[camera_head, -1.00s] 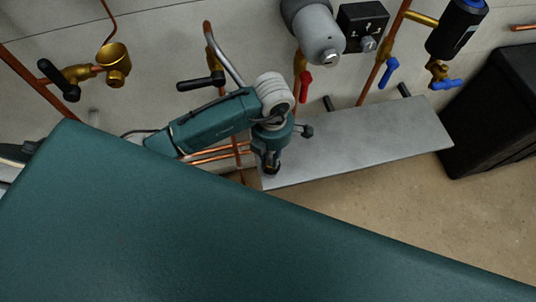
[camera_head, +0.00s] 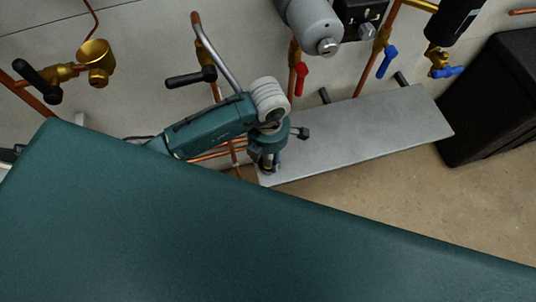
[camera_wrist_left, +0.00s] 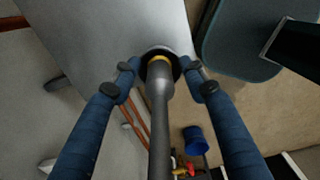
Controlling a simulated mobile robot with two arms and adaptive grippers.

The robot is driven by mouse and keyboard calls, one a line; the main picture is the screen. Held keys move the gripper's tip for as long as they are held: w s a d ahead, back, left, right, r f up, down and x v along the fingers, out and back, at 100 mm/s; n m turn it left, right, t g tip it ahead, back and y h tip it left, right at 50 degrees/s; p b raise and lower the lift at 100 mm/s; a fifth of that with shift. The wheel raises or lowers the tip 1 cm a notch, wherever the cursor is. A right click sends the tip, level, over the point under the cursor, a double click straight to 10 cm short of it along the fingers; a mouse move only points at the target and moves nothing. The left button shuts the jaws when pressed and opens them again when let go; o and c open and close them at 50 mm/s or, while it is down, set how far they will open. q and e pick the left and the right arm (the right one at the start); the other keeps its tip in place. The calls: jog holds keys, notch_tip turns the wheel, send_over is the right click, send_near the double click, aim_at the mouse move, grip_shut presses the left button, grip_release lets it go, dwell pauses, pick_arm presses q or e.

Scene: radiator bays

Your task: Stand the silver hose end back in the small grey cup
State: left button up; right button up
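The silver hose (camera_head: 218,60) hangs from a wall pipe and passes behind my left arm. In the left wrist view the grey hose end (camera_wrist_left: 160,95) runs between my fingers, with a yellow band near its tip. Its tip lies over or inside a dark round opening with a paler rim, which looks like the small grey cup (camera_wrist_left: 176,68); how deep it sits is hidden. My left gripper (camera_head: 268,166) is over the left end of the grey shelf. Its fingers (camera_wrist_left: 160,72) stand apart on either side of the hose, with gaps visible. My right gripper is out of view.
The grey shelf (camera_head: 360,130) is bare to the right of the gripper. Valves with black (camera_head: 190,77), red (camera_head: 301,78) and blue (camera_head: 388,62) handles line the wall behind. A black box (camera_head: 490,105) stands at the right.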

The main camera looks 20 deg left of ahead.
pick_arm(q)
jog(key=shift+r+p, duration=0.3)
jog(key=shift+r, duration=0.05)
notch_tip(320, 180, up, 11)
jog(key=shift+w, duration=0.15)
jog(key=shift+r, duration=0.5)
